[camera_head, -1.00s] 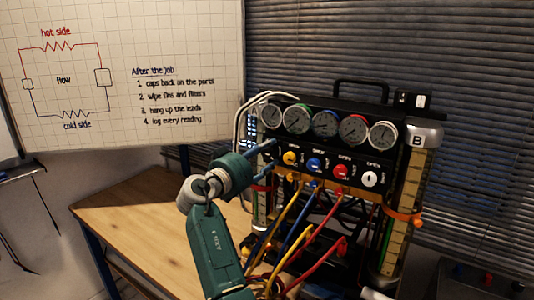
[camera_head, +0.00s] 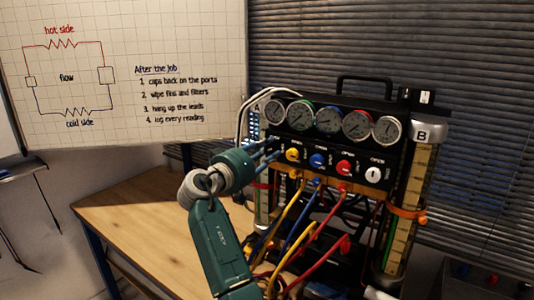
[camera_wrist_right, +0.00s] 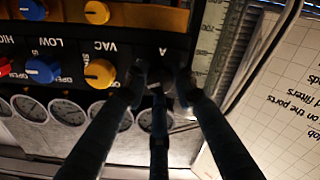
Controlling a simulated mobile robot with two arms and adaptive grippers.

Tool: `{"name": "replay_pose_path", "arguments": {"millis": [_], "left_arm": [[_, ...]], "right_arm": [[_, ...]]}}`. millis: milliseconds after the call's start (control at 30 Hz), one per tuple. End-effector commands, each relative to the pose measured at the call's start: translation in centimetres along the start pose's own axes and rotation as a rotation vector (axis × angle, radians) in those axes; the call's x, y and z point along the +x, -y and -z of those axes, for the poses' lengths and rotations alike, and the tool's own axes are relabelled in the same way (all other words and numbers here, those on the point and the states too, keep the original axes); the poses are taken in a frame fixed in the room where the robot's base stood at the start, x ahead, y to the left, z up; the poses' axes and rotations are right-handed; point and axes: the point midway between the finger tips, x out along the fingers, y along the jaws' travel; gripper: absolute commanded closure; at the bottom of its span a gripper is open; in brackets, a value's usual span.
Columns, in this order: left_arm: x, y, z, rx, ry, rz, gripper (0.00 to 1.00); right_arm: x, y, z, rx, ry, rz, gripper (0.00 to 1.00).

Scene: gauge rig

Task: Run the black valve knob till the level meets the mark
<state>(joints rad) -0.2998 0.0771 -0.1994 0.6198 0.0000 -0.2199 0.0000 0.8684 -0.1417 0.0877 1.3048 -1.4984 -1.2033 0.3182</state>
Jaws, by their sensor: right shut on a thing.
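My right gripper (camera_head: 270,149) reaches the left end of the gauge rig's black panel. In the right wrist view its fingers (camera_wrist_right: 158,88) are shut around the small dark valve knob (camera_wrist_right: 154,86), below the letter A; the fingers cover most of it. The head view does not show the knob clearly. The left glass tube (camera_head: 263,212) stands partly behind my arm, with a reddish ring around it. Its scale (camera_wrist_right: 208,45) shows in the right wrist view, but I cannot make out the level or mark. My left gripper is not in view.
Yellow (camera_head: 292,154), blue (camera_head: 317,160), red (camera_head: 344,167) and white (camera_head: 373,174) knobs line the panel beneath several round gauges (camera_head: 328,118). Coloured hoses hang below. Tube B (camera_head: 420,170) has an orange clamp (camera_head: 407,212). The wooden table (camera_head: 135,215) is clear at left.

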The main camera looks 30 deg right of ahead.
Motion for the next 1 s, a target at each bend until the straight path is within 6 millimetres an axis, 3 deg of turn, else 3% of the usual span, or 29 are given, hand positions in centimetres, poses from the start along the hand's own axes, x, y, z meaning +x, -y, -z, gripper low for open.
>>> {"name": "replay_pose_path", "arguments": {"millis": [233,267,367,700,1000], "left_arm": [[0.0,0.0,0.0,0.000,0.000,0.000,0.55],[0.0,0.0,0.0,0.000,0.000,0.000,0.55],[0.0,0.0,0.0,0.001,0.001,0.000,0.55],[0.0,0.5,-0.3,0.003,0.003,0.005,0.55],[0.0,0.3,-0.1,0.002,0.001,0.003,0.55]], "right_arm": [[0.1,-0.2,0.2,0.001,-0.004,-0.002,1.00],[0.1,-0.2,0.2,0.001,-0.004,-0.002,0.72],[0.1,-0.2,0.2,0.001,-0.004,-0.002,0.55],[-0.4,0.0,0.1,0.001,-0.003,0.000,0.55],[-5.1,0.0,0.1,0.002,-0.002,0.001,0.55]]}}
